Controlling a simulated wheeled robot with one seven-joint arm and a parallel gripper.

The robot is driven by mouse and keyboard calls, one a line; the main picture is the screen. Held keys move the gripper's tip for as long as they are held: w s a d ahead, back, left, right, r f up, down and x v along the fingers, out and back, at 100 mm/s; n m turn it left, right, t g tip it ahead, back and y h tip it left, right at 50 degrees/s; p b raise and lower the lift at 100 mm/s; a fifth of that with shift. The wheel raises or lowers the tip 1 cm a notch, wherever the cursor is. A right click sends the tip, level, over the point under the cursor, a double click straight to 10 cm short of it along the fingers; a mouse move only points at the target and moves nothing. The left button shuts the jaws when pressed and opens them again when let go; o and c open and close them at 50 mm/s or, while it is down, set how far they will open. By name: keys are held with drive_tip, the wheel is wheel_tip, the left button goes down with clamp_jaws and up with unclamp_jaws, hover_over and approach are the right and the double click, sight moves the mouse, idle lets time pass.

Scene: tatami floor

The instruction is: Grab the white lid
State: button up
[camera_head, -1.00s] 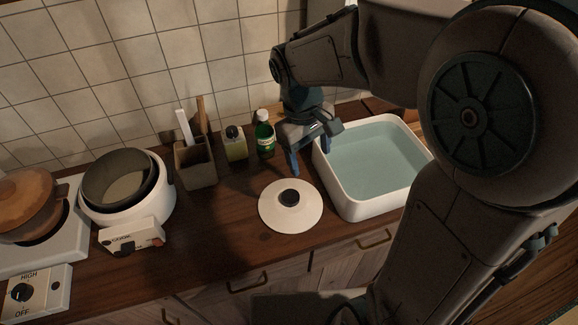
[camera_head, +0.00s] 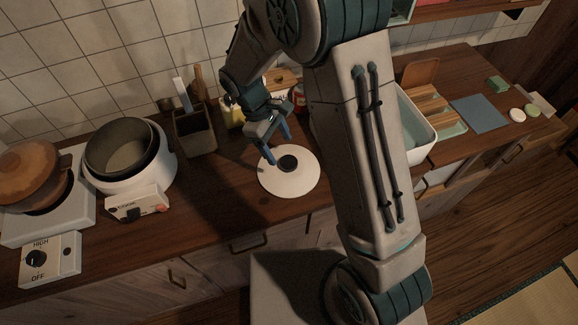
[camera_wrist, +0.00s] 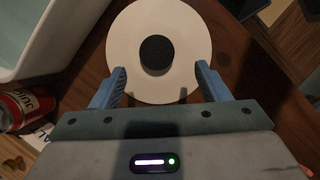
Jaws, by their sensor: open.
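The white lid (camera_head: 291,183) lies flat on the wooden counter, a round disc with a black knob (camera_head: 287,163) at its centre. My gripper (camera_head: 277,151) is open and empty, just above the lid's far part, close to the knob. In the wrist view the lid (camera_wrist: 189,73) lies ahead of my open gripper (camera_wrist: 159,79). Its two blue fingers overlap the near part of the disc from left and right. The knob (camera_wrist: 157,54) stands between the lines of the fingers, slightly beyond their tips. I cannot tell the exact height of the fingertips.
A white rice cooker (camera_head: 160,170) and a stove (camera_head: 70,215) stand to the left. A utensil holder (camera_head: 195,135) is behind. A white basin (camera_head: 422,152) is right of the lid, partly behind my arm. A red can (camera_wrist: 20,108) is near my gripper.

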sight(289, 161)
drive_tip(key=shift+p+x, duration=0.75)
drive_tip(key=shift+x, duration=2.4)
drive_tip(key=shift+w+d, duration=0.1)
drive_tip(key=shift+w, duration=0.1)
drive_tip(key=shift+c, duration=0.3)
drive_tip(key=c, duration=1)
drive_tip(key=shift+c, duration=0.4)
drive_tip(key=shift+r, duration=0.15)
